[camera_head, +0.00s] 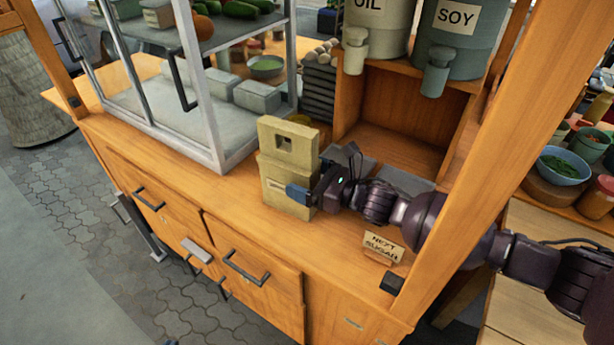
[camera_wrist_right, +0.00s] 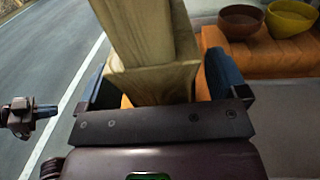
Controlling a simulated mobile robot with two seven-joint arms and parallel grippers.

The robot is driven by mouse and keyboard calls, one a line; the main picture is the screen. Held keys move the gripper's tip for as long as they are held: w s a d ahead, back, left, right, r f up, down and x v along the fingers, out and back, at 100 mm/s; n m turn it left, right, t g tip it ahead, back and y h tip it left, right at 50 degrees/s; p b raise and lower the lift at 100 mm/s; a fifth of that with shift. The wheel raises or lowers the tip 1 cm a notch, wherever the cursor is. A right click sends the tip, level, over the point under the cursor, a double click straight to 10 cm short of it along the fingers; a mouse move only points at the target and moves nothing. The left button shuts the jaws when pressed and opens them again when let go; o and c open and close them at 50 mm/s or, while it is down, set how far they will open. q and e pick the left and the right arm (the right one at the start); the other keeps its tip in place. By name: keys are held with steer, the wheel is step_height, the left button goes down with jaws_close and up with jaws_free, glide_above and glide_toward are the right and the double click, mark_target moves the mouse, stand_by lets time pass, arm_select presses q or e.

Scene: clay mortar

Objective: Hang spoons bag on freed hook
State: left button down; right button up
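A beige bag-like block (camera_head: 290,150) with a square hole near its top is upright at the counter's front edge in the head view; I take it for the spoons bag. My right gripper (camera_head: 303,193) is at its lower right side. In the right wrist view the bag (camera_wrist_right: 155,80) lies between the blue fingers of this gripper (camera_wrist_right: 160,85), with narrow gaps showing beside it, so the fingers look open around it. A dark gripper-like part (camera_wrist_right: 30,118), likely my left gripper, shows at the left edge. I see no clear hook.
A glass case (camera_head: 210,95) stands left of the bag on the wooden counter (camera_head: 235,200). A "NEXT SUGAR" sign (camera_head: 383,247) stands right of it. OIL (camera_head: 378,25) and SOY (camera_head: 455,40) dispensers sit above an open shelf. A wooden post (camera_head: 490,150) crosses before my right arm.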

stand_by(0.4)
steer(key=v, duration=1.1)
